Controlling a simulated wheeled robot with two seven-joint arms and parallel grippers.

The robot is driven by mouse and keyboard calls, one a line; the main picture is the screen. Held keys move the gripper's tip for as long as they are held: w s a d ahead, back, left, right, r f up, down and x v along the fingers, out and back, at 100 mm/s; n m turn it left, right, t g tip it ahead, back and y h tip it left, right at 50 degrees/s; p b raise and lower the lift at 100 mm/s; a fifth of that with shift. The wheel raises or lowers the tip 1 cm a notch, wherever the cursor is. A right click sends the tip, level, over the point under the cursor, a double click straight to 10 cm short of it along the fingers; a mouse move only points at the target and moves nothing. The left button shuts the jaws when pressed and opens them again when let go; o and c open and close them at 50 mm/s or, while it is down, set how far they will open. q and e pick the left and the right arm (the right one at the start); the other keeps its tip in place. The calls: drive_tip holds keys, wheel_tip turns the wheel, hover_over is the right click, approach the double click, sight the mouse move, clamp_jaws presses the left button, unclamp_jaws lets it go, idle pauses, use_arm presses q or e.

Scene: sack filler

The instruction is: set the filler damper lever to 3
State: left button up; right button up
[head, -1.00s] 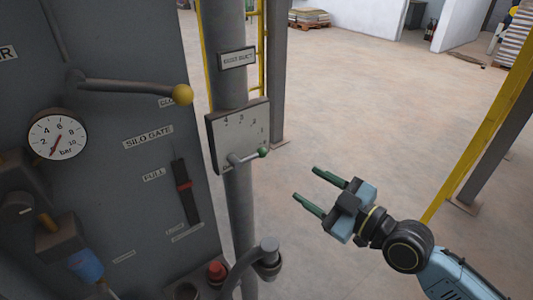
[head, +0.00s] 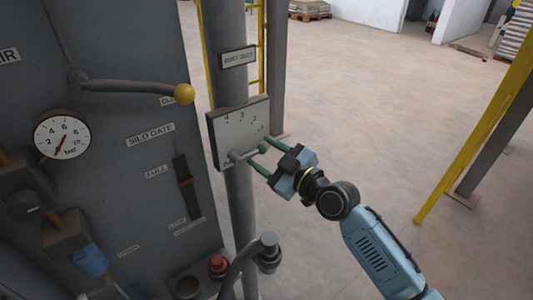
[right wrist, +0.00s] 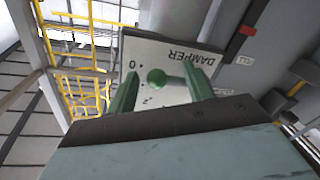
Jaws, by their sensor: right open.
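The damper plate (head: 226,133) is a pale numbered panel on the grey pipe. Its lever (head: 247,155) points right and slightly up, with a green knob (head: 263,149) at its tip. In the right wrist view the plate (right wrist: 150,47) reads DAMPER upside down, and the knob (right wrist: 157,79) is beside the 0 mark. My right gripper (head: 259,154) is open, its green fingers on either side of the knob. In the wrist view the knob appears between the fingers, with gaps to both; contact cannot be told. My left gripper is not in view.
Left of the pipe is a grey panel with a gauge (head: 61,136), a yellow-knobbed lever (head: 130,87) and a silo gate slider (head: 186,183). A curved pipe (head: 236,266) and a red button (head: 218,264) are below. A yellow post (head: 476,137) stands right; open floor lies between.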

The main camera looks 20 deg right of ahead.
drive_tip(key=shift+c, duration=0.2)
clamp_jaws()
drive_tip(key=shift+w+r, duration=0.1)
drive_tip(key=shift+r, duration=0.05)
idle(0.3)
